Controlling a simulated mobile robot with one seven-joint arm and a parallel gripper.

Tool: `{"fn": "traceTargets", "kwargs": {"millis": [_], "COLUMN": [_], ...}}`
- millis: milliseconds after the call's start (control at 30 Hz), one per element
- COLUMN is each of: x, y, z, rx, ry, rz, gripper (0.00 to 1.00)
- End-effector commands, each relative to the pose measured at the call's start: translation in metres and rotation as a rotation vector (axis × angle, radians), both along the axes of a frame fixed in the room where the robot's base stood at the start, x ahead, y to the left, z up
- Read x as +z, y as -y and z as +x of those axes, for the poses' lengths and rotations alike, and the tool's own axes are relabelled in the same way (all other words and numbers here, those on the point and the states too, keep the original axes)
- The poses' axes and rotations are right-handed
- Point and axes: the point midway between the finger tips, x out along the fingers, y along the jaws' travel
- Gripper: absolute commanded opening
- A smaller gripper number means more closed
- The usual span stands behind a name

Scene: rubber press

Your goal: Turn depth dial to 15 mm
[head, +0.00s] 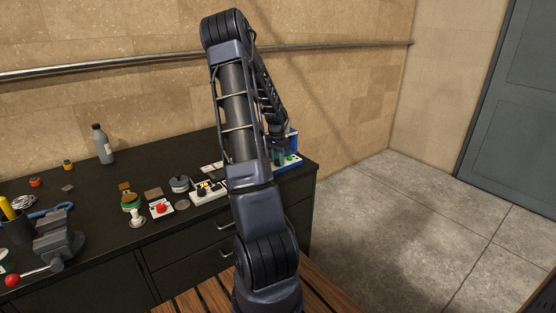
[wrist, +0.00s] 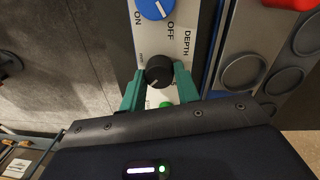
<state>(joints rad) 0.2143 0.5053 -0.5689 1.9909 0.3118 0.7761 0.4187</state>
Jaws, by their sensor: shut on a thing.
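The depth dial (wrist: 159,71) is a black knob with a pale pointer mark, on a light panel lettered DEPTH, in the wrist view. My gripper (wrist: 160,82) has its two green fingers on either side of the dial, shut on it. The scale figures around the dial are mostly hidden or too small to read. In the head view my arm hides most of the press, and its blue and white body (head: 292,147) shows just right of the arm at the bench's right end.
A blue ON/OFF knob (wrist: 155,8) sits just beyond the dial. A green button (wrist: 166,104) lies between my fingers. A red part (wrist: 290,3) shows at the top right. In the head view, a vise (head: 58,238), a grey bottle (head: 103,144) and several small items stand on the dark bench.

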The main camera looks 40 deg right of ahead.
Motion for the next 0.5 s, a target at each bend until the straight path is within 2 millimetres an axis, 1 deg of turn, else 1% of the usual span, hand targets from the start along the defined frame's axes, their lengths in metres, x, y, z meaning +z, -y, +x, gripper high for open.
{"fn": "traceTargets", "kwargs": {"millis": [200,500], "x": [0.0004,0.0005], "y": [0.0008,0.0013], "z": [0.0002,0.0000], "rx": [-0.194,-0.395], "ry": [0.001,0.001], "rz": [-0.001,-0.001], "gripper": [0.09,0.09]}}
